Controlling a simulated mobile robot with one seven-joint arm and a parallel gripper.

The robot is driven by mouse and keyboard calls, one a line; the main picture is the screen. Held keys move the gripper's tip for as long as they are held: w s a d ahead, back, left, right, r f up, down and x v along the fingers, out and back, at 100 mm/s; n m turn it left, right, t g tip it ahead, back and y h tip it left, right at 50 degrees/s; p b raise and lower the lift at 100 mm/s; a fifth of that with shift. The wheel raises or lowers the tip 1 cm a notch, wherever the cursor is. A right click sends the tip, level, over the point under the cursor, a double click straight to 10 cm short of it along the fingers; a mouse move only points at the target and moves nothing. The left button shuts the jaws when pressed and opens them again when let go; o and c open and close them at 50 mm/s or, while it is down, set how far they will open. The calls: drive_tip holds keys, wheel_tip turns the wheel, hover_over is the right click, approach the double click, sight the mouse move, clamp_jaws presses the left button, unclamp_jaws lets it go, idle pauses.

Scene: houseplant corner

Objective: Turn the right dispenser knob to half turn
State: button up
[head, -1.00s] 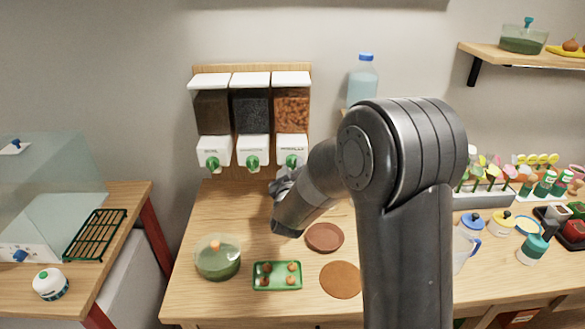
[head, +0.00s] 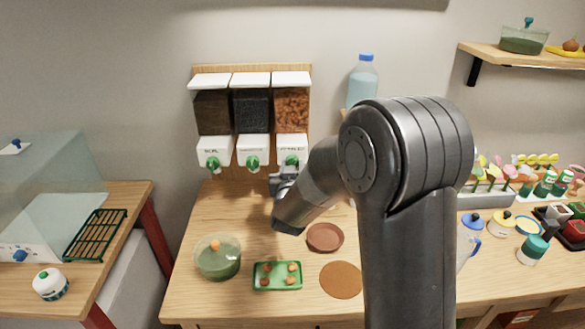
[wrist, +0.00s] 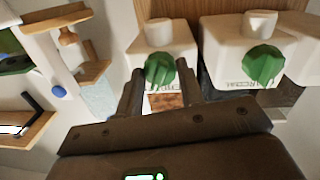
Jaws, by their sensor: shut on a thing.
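Three dispensers hang in a row on a wooden board. The right dispenser (head: 291,111) holds orange-brown pieces, and its green knob (head: 290,160) is on the white front below. My gripper (head: 288,171) is at this knob, reaching up from below. In the wrist view, the right dispenser's green knob (wrist: 160,66) sits between the two fingertips of my gripper (wrist: 162,82), which is shut on it. The middle dispenser's green knob (wrist: 263,64) is beside it, free of the fingers. The exact angle of the held knob is hard to read.
The middle (head: 252,163) and left (head: 212,163) knobs are close by. On the table below are a green lidded pot (head: 217,262), a green tray (head: 278,284) and two brown discs. A blue-capped bottle (head: 362,80) stands right of the dispensers. My arm hides part of the table.

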drive_tip(key=shift+d+m+y, duration=0.1)
drive_tip(key=shift+m+y, duration=0.45)
drive_tip(key=shift+m, duration=4.2)
drive_tip(key=shift+d+m+y, duration=0.1)
drive_tip(key=shift+m+y, duration=0.4)
drive_tip(key=shift+m, duration=4.2)
drive_tip(key=shift+d+m+y, duration=0.1)
drive_tip(key=shift+m+y, duration=0.45)
drive_tip(key=shift+m, duration=4.5)
drive_tip(key=o, duration=1)
drive_tip(key=shift+a, duration=0.1)
drive_tip(key=shift+r, duration=0.1)
